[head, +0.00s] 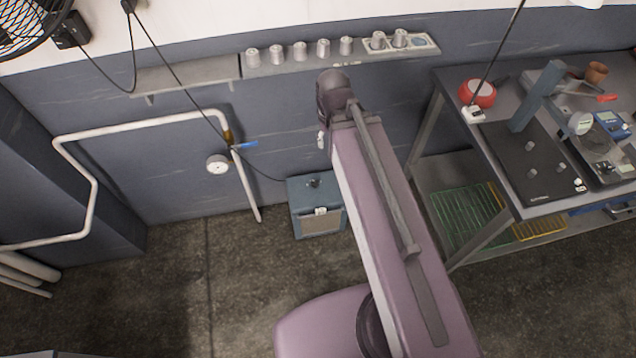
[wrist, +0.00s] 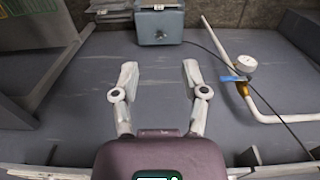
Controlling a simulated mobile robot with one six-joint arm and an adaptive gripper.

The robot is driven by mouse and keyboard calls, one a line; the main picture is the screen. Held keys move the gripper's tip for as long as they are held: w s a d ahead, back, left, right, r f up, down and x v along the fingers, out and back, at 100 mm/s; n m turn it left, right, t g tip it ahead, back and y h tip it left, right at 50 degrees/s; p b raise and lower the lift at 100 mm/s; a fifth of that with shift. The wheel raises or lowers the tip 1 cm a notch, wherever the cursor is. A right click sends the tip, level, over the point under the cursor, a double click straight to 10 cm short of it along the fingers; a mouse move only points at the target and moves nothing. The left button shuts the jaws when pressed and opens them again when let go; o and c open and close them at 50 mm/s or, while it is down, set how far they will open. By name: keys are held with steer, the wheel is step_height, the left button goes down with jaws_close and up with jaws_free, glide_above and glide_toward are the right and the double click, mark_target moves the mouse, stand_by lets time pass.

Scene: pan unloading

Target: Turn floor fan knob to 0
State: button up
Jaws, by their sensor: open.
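A blue-grey box-shaped unit (head: 304,194) stands on the floor against the wall in the head view, with a grille on its front; I take it as the floor fan. A small dark knob (head: 314,183) sits on its top; its setting is too small to read. In the wrist view the unit (wrist: 142,22) is at the top centre, with the knob (wrist: 160,34) on its near face. My gripper (wrist: 159,74) is open and empty, its fingers apart from the unit and pointing towards it. In the head view my arm mostly hides the gripper.
A white pipe with a gauge (head: 217,164) and blue valve handle (head: 245,145) runs left of the unit. A black cable hangs near it. A workbench (head: 510,205) with tools stands at right. A wall shelf (head: 270,70) holds several metal cylinders. Floor left of the unit is clear.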

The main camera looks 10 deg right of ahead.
steer(key=shift+d, duration=0.45)
steer(key=o, duration=0.4)
steer(key=shift+d, duration=0.1)
steer(key=m+b, duration=0.9)
steer(key=b, duration=4.5)
glide_above(315, 182)
step_height(315, 182, down, 54)
steer(key=shift+r, duration=0.25)
steer(key=shift+p, duration=0.3)
steer(key=shift+f, duration=0.15)
step_height(315, 182, down, 14)
steer(key=b, duration=1.4)
steer(key=shift+r, duration=0.25)
steer(key=shift+c, duration=0.3)
